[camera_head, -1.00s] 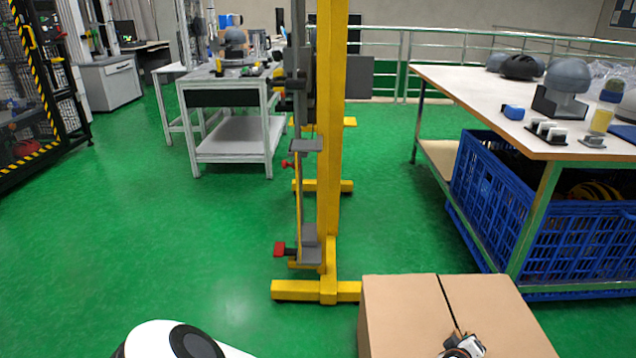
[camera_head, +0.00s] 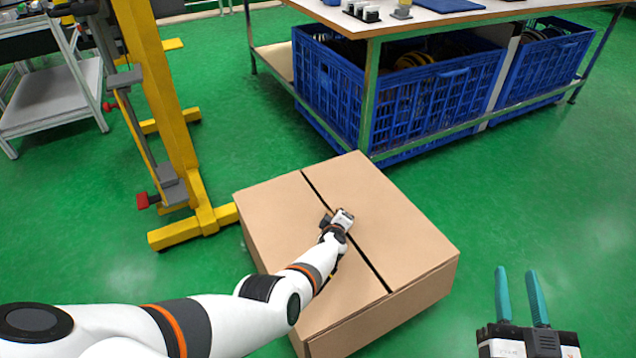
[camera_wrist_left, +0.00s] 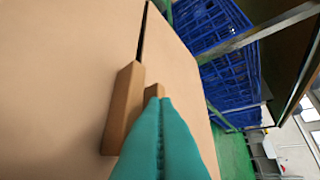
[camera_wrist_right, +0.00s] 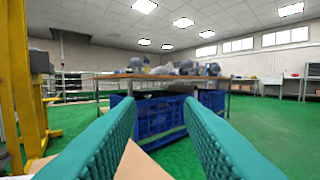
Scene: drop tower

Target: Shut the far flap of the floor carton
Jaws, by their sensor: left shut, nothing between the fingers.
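The brown floor carton (camera_head: 285,225) stands at the middle of the head view, its two top flaps lying about level with a narrow dark slit between them. The far flap (camera_head: 385,205) is the one right of the slit. My left gripper (camera_wrist_left: 160,100) is shut and empty. In the head view its hand is over the carton top by the slit, its fingertips hidden. In the left wrist view the fingertips are close to a raised brown strip (camera_wrist_left: 122,108) on the carton; I cannot tell if they touch. My right gripper (camera_head: 518,275) is open and empty, right of the carton.
A yellow upright frame (camera_head: 170,120) stands left of the carton, its foot near the carton's corner. Behind is a workbench (camera_head: 420,15) with blue crates (camera_head: 330,85) beneath. Green floor is clear to the right.

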